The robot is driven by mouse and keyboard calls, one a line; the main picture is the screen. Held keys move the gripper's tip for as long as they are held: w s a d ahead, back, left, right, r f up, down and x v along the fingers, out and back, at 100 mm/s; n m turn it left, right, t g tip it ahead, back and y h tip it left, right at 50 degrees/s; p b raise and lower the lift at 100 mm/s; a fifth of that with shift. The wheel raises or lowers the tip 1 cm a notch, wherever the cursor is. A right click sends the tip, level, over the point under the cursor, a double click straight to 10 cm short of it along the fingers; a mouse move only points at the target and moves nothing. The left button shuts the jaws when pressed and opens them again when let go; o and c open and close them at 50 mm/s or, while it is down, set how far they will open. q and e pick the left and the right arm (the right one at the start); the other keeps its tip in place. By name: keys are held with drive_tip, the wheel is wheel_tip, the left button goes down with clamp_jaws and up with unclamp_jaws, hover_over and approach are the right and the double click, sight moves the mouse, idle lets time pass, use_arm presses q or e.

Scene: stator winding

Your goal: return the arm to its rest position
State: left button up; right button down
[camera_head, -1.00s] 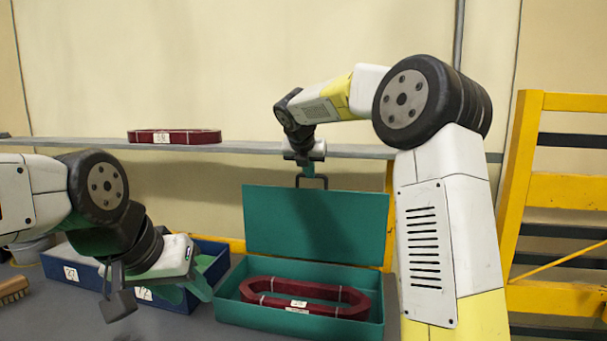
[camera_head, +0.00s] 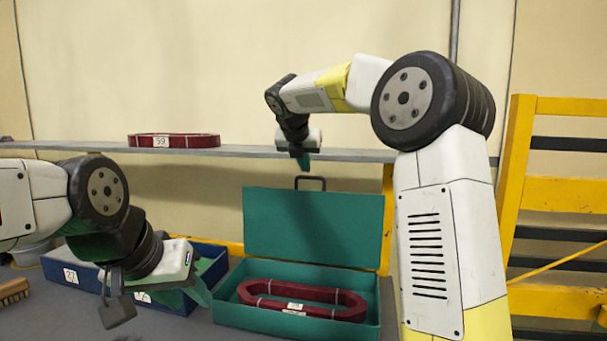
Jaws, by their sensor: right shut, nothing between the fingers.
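My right gripper (camera_head: 304,163) is shut and empty. It hangs above the raised lid of the green box, just over the lid's handle (camera_head: 310,179), with a small gap between them. My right arm arches in from the right. My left gripper (camera_head: 160,290) is low at the left, over the blue bin; its fingers are partly hidden and whether they are open is unclear. The green box (camera_head: 265,318) stands open with its lid (camera_head: 312,228) upright. A red coil (camera_head: 345,298) lies inside it.
A second red coil (camera_head: 190,141) lies on the grey shelf (camera_head: 260,152) along the wall. A blue bin (camera_head: 68,272) with number labels stands left of the box. A brush (camera_head: 14,290) lies at the far left. A yellow rack (camera_head: 560,190) stands at the right.

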drive_tip(key=v, duration=0.6)
drive_tip(key=s+d+m, duration=0.3)
drive_tip(key=s+m, duration=0.4)
drive_tip(key=s, duration=0.1)
drive_tip(key=s+d+f+m+y, duration=0.1)
drive_tip(key=s+f+m, duration=0.4)
drive_tip(key=s+m, duration=0.3)
drive_tip(key=s+d+f+m+g+y, duration=0.1)
drive_tip(key=s+d+f+m+y, duration=0.1)
drive_tip(key=s+f+m, duration=0.4)
drive_tip(key=s+d+f+m+g+y, duration=0.1)
drive_tip(key=s+f+m, duration=0.5)
drive_tip(key=s+m, duration=0.4)
drive_tip(key=s, duration=0.3)
drive_tip(key=shift+d+m+y, duration=0.3)
drive_tip(key=shift+m+y, duration=0.1)
